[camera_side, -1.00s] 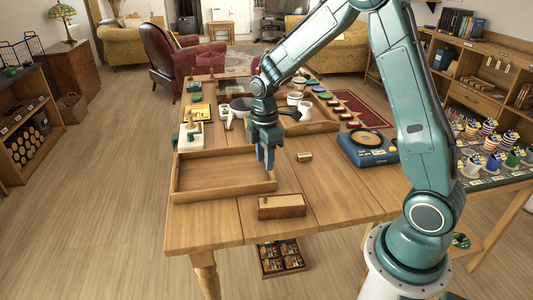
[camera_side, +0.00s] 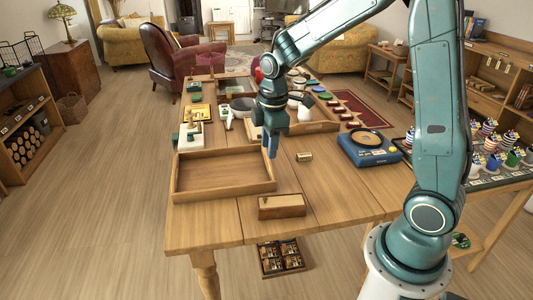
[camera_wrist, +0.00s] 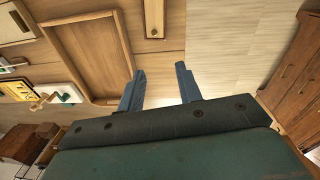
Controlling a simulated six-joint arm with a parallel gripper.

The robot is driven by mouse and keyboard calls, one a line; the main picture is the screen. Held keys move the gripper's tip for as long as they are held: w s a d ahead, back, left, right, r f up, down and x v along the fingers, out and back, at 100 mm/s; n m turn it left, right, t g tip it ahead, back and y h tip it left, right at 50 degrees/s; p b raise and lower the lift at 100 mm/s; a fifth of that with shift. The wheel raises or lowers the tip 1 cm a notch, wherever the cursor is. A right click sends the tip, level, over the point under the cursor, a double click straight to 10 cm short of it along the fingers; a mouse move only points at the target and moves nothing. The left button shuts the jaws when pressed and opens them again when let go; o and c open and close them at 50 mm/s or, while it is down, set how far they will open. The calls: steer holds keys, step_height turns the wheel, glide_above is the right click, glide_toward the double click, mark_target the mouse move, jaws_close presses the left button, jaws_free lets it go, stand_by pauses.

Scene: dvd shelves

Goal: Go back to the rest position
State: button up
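My gripper (camera_side: 271,146) hangs from my arm above the wooden table (camera_side: 345,205), just right of the far right corner of an empty wooden tray (camera_side: 222,172). In the wrist view my gripper (camera_wrist: 160,82) shows two blue fingers apart with nothing between them. It is open and empty. The tray (camera_wrist: 90,52) also shows in the wrist view, to the left of the fingers.
A wooden box (camera_side: 282,206) sits at the table's front. A white-based device (camera_side: 190,138) is at the left, and cups and coasters fill the back.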

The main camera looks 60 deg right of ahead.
steer(key=s+a+r+m+t, duration=0.2)
steer(key=s+r+m, duration=0.3)
steer(key=s, duration=0.5)
steer(key=s+a+r+m+t, duration=0.2)
steer(key=s+a+r+m, duration=0.2)
steer(key=s+r, duration=0.3)
steer(key=s+m, duration=0.1)
steer(key=s, duration=0.2)
steer(key=shift+t, duration=0.3)
